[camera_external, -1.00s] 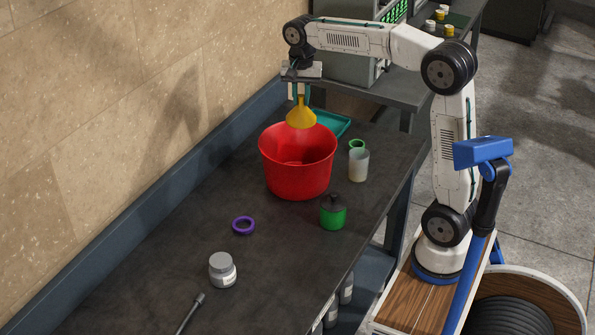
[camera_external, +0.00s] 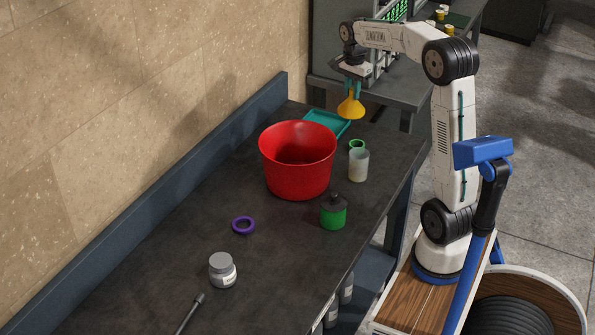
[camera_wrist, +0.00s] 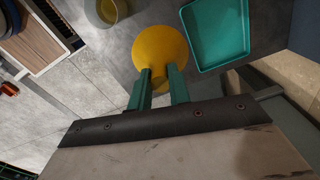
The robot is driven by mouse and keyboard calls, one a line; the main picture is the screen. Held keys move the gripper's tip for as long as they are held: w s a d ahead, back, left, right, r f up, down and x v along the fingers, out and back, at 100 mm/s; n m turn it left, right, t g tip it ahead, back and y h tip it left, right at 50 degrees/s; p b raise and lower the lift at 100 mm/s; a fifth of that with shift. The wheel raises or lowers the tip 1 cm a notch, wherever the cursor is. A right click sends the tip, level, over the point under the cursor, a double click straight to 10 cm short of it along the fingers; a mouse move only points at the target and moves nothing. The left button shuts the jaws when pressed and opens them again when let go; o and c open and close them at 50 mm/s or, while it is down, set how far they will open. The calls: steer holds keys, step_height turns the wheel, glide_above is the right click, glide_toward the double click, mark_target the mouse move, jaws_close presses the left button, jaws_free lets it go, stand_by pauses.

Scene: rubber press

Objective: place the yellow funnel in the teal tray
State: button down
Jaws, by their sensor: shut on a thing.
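The yellow funnel (camera_external: 351,107) hangs in my gripper (camera_external: 353,86), wide end down, in the external view. My gripper is shut on its narrow stem, and the funnel is held above the far end of the table. The teal tray (camera_external: 340,127) lies on the table just left of and below the funnel in that view, partly hidden behind the red tub. In the wrist view the funnel (camera_wrist: 160,50) shows beyond the teal fingers (camera_wrist: 158,88). The empty tray (camera_wrist: 218,68) lies to its right there, beside the funnel rather than under it.
A red tub (camera_external: 298,170) stands in front of the tray. A translucent beaker (camera_external: 358,166), a green ring (camera_external: 357,145) and a green bottle (camera_external: 333,216) stand right of it. A purple ring (camera_external: 243,225) and a grey jar (camera_external: 222,270) are nearer. A wall borders the left side.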

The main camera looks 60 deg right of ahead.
mark_target(352, 117)
step_height(352, 117, down, 11)
steer(key=shift+w+r, duration=0.1)
steer(key=shift+w+d+f, duration=0.9)
steer(key=shift+w+d, duration=0.25)
steer(key=shift+w, duration=1.2)
steer(key=shift+w+d+f, duration=0.9)
steer(key=shift+w+d, duration=0.3)
steer(key=shift+w, duration=1.2)
steer(key=shift+w+d+f, duration=0.9)
steer(key=shift+w+d, duration=0.25)
steer(key=shift+w, duration=1.2)
steer(key=shift+f, duration=0.2)
steer(key=c, duration=1.3)
jaws_free()
steer(key=shift+r, duration=0.15)
